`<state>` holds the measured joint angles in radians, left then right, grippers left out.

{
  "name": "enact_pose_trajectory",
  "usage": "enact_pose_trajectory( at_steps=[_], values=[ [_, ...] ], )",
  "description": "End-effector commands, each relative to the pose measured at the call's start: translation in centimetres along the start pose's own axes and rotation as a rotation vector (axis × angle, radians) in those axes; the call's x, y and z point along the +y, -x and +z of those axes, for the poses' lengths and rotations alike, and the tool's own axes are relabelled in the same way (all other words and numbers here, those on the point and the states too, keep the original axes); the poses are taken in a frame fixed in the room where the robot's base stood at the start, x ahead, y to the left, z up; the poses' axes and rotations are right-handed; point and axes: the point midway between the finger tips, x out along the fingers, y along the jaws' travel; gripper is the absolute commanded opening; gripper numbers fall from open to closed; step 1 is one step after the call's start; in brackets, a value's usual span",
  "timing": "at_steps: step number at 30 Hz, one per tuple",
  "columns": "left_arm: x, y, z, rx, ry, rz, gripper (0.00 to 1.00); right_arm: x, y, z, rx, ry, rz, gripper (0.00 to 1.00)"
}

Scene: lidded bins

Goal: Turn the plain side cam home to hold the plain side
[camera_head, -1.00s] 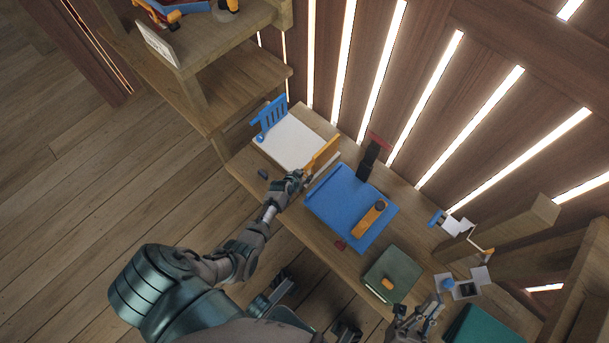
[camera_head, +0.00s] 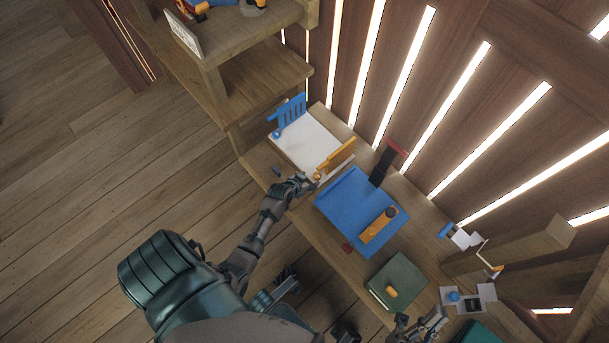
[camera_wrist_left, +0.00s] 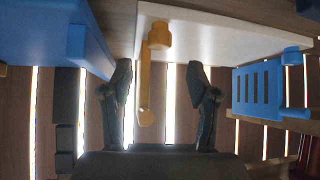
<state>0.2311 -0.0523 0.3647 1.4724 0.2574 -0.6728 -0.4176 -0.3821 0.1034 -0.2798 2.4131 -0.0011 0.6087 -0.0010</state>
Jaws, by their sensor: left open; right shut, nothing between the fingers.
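A white board (camera_head: 308,142) lies on the bench, with a blue slotted side (camera_head: 290,113) at its far left end and a blue knob (camera_head: 277,134) there. A plain orange bar (camera_head: 337,154) stands at its right end, with an orange knob-like cam (camera_head: 317,176) at the near end. In the left wrist view, the orange cam (camera_wrist_left: 159,36) and bar (camera_wrist_left: 145,95) appear between my open left fingers (camera_wrist_left: 160,95). My left gripper (camera_head: 308,183) is open close beside the cam; contact cannot be told. My right gripper (camera_head: 428,325) is shut and empty at the lower right.
A blue box (camera_head: 345,205) with an orange handle (camera_head: 378,226) lies right of the white board. A green box (camera_head: 397,280) is nearer me. A small dark blue piece (camera_head: 276,170) and a red piece (camera_head: 348,249) lie near the front edge. A shelf (camera_head: 255,75) stands at the left.

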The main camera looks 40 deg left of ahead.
Motion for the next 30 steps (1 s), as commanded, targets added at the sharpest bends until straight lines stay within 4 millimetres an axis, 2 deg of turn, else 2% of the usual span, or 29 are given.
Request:
enact_pose_trajectory(
  at_steps=[3, 9, 26, 29, 30],
  values=[
    [0.0, 1.8, 0.0, 0.001, 0.0, -0.001, 0.6, 0.0, 0.0, 0.0, 0.0, 0.0, 0.0, 0.0],
    [0.0, 3.2, 0.0, 0.0, 0.0, 0.0, 0.6, 0.0, 0.0, 0.0, 0.0, 0.0, 0.0, 0.0],
    [0.0, 3.3, 0.0, 0.0, 0.001, 0.0, 0.6, 0.1, -0.1, 0.1, 0.0, 0.0, 0.0, 0.0],
    [0.1, 3.7, -0.6, 0.031, -0.01, -0.009, 0.6, 0.0, 0.0, 0.1, -0.001, 0.0, 0.001, 0.0],
    [0.2, 4.2, -1.5, 0.071, -0.024, -0.018, 0.6, 0.0, 0.0, 0.0, -0.001, 0.0, 0.0, 0.0]
  ],
)
